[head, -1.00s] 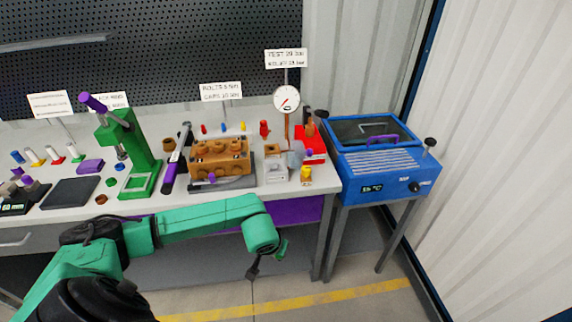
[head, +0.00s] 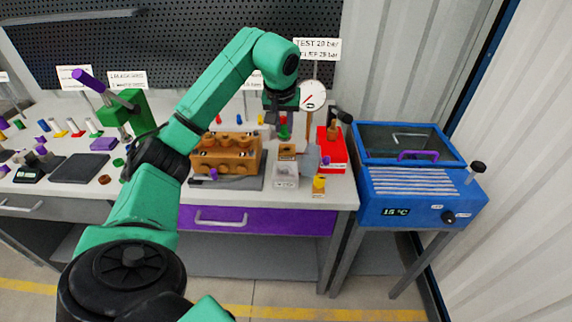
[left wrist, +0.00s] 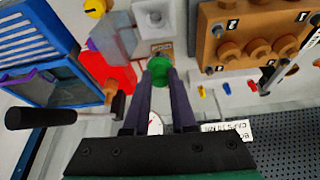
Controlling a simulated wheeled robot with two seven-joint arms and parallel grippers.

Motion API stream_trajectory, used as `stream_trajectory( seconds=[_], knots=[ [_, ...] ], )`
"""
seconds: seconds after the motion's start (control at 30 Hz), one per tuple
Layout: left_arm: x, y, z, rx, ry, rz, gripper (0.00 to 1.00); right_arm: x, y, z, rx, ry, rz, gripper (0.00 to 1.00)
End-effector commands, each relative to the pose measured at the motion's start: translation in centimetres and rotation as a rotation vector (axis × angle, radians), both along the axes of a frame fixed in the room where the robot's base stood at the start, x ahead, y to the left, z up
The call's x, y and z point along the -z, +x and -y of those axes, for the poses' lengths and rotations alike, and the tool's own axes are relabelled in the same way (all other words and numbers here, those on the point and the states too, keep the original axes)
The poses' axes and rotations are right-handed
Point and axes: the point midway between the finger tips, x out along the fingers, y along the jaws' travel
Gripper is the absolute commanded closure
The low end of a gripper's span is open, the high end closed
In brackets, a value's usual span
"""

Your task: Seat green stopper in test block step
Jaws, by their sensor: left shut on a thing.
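My left gripper (head: 282,112) is above the back of the bench, pointing down. In the left wrist view it (left wrist: 161,85) is shut on the green stopper (left wrist: 159,68), which sits between the fingertips. The green stopper (head: 283,131) also shows small below the gripper in the head view. In the left wrist view the test block (left wrist: 153,17) lies beyond the stopper. The stopper looks apart from the block, though the exact gap is unclear. My right gripper is not in view.
The brown pump block (head: 227,158) stands left of the test block. A red tray (head: 334,158) and a round gauge (head: 313,95) are close on the right and behind. A yellow piece (head: 319,184) sits at the front. The blue bath (head: 425,190) stands further right.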

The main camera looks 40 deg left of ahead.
Motion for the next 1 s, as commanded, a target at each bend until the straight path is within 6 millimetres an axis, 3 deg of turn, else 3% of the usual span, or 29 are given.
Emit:
stream_trajectory(
  seconds=[0.03,0.2,0.5,0.7,0.73,0.8,1.0],
  knots=[
    [2.0,-0.1,0.0,0.002,0.001,-0.008,1.0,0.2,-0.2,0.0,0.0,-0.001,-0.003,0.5],
    [6.9,-0.1,0.1,0.0,0.0,-0.005,1.0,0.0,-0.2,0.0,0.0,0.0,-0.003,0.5],
    [11.9,0.0,0.1,0.001,-0.002,-0.001,1.0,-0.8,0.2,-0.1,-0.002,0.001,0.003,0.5],
    [12.3,0.1,0.1,0.001,0.0,0.004,1.0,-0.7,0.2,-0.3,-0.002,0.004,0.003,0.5],
    [12.3,0.1,0.1,0.002,0.0,0.003,0.72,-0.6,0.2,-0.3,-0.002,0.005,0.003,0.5],
    [12.3,0.1,0.0,0.001,0.001,0.003,0.46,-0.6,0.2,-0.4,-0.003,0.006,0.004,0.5],
    [12.3,0.1,0.1,0.001,0.001,0.002,0.46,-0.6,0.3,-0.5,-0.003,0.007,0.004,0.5]
  ],
)
